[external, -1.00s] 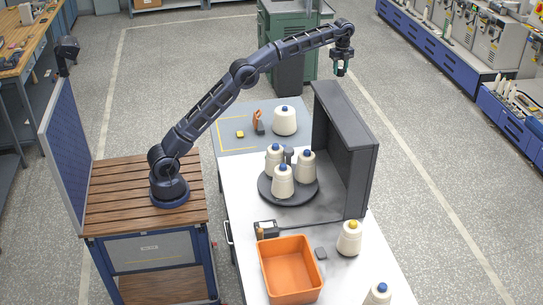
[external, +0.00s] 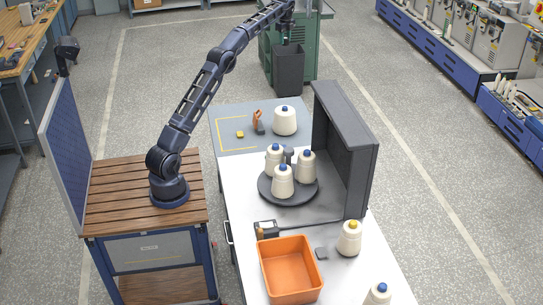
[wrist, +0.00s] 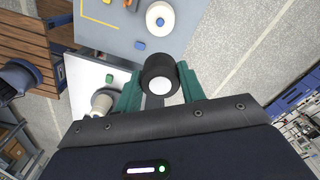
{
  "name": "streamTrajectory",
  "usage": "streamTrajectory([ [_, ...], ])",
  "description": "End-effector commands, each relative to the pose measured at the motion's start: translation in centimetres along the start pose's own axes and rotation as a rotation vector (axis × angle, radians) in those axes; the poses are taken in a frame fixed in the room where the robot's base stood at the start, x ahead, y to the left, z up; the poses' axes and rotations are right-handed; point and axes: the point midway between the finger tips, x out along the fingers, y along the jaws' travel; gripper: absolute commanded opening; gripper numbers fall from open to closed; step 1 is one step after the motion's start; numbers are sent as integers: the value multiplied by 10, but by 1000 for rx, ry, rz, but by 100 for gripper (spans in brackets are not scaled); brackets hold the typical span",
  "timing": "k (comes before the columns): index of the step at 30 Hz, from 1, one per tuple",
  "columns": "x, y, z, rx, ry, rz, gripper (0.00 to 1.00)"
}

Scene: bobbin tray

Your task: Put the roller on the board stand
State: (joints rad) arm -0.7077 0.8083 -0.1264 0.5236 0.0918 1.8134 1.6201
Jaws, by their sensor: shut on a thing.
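The roller is too small to make out in the external view. A blue-grey board (external: 225,120) with yellow corner lines lies flat at the table's far end; it also shows in the wrist view (wrist: 112,42). I cannot tell which thing is the board stand.
On the blue-grey board are a white cone (external: 284,122), an orange-and-dark item (external: 258,122) and a small yellow block (external: 240,134). A round tray (external: 291,199) holds several cones beside a tall dark partition (external: 343,150). An orange crate (external: 290,240) stands in front.

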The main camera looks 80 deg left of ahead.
Motion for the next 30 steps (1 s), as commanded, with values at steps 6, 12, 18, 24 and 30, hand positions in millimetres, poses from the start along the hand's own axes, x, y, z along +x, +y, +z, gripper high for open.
streamTrajectory([
  [6,0,12,99,-92,-1,-1,16],
  [12,-1,31,184,-172,-2,-1,16],
  [18,-1,50,241,-226,-2,-1,16],
  [24,-1,65,280,-264,-2,-1,16],
  [30,-1,78,311,-295,-3,-1,16],
])
